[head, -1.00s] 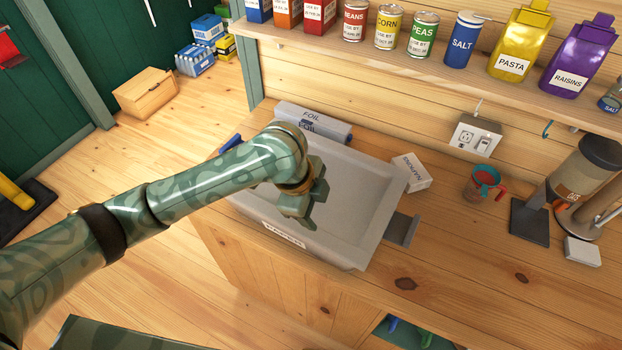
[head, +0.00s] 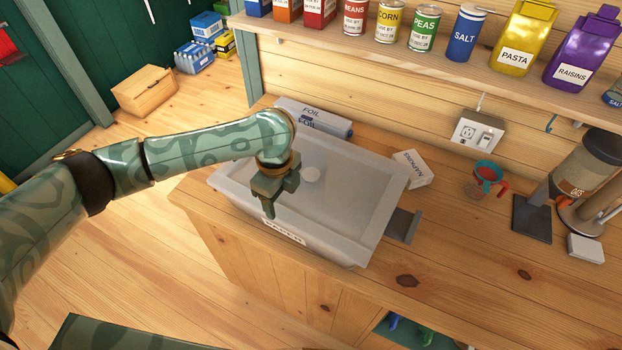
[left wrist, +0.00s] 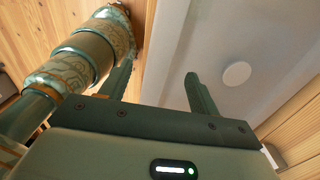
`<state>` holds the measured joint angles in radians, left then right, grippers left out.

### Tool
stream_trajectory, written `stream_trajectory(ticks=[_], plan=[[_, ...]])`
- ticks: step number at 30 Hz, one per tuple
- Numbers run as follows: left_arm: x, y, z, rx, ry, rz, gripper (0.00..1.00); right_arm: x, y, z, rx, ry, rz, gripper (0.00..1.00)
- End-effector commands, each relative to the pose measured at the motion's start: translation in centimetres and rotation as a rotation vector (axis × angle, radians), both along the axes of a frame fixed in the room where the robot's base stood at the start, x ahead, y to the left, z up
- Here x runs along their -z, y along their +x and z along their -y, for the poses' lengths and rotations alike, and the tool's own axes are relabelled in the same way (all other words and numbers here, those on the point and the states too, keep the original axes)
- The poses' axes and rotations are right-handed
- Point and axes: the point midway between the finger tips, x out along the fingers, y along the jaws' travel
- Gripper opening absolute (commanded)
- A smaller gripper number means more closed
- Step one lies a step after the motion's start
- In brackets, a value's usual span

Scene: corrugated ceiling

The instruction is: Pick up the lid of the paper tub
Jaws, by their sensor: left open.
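The paper tub (head: 340,252) is a large grey bin with a white label on its front, standing on the wooden counter. Its lid (head: 345,205) is a flat grey panel across the top with a pale round knob (head: 311,174). My left gripper (head: 268,206) is above the tub's front left part, fingers pointing down, left of and nearer than the knob. In the left wrist view the gripper (left wrist: 158,76) is open and empty, its fingers apart. The knob (left wrist: 237,73) lies to the right of both fingers, not between them. My right gripper is out of view.
A foil box (head: 313,118) lies behind the tub, and a napkins box (head: 411,168) stands at its back right. A dark grey plate (head: 403,226) sticks out at its right. A measuring cup (head: 485,180) stands farther right. A shelf (head: 400,53) with cans runs above. The front right counter is clear.

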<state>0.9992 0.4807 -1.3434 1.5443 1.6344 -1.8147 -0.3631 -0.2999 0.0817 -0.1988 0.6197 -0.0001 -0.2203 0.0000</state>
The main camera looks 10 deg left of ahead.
Motion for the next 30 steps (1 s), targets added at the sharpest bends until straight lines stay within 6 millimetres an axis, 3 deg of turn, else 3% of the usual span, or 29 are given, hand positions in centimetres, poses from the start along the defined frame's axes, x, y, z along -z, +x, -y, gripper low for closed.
stream_trajectory(ticks=[9,17,18,24,30], plan=[[4.7,0.0,-0.2,0.001,0.000,-0.001,0.62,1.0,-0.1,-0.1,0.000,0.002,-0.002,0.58],[5.1,0.1,-0.2,0.001,-0.001,0.002,0.62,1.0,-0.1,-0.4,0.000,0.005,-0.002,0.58],[5.1,0.1,-0.2,0.001,0.000,0.001,0.59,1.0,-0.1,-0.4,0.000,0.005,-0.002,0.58],[5.1,0.1,-0.3,0.001,0.000,0.001,0.08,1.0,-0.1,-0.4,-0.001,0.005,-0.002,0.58],[5.0,0.1,-0.2,0.001,-0.001,0.002,0.04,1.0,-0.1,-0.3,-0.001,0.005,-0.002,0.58]])
